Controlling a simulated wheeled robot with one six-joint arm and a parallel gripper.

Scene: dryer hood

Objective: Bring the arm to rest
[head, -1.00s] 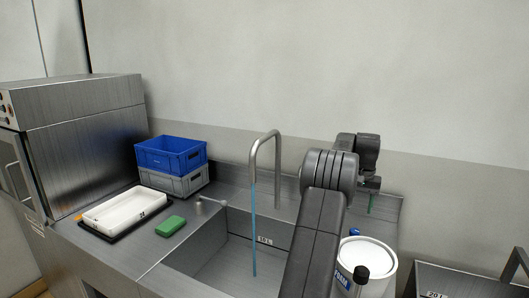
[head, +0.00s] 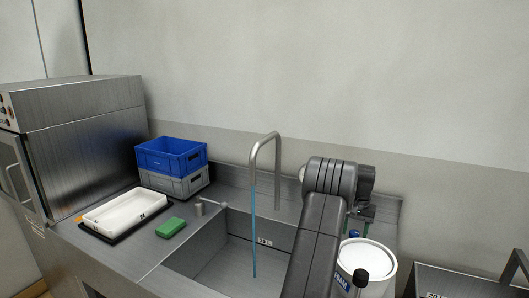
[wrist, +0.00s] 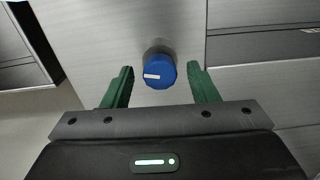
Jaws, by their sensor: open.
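My gripper (wrist: 161,82) shows in the wrist view with its two green fingers spread apart and nothing held between them. A blue round knob (wrist: 159,72) with a white mark lies between and beyond the fingertips in that view; I cannot tell the exact gap. In the head view my arm reaches up over the right side of the sink, and my gripper is mostly hidden behind my arm. The blue knob (head: 354,234) shows just below it.
A faucet (head: 278,165) runs a blue stream into the sink (head: 205,257). A white bucket (head: 378,258) stands right of my arm. Blue (head: 172,156) and grey (head: 177,184) crates, a white tray (head: 126,210) and a green sponge (head: 171,228) are at left, beside a steel machine (head: 85,145).

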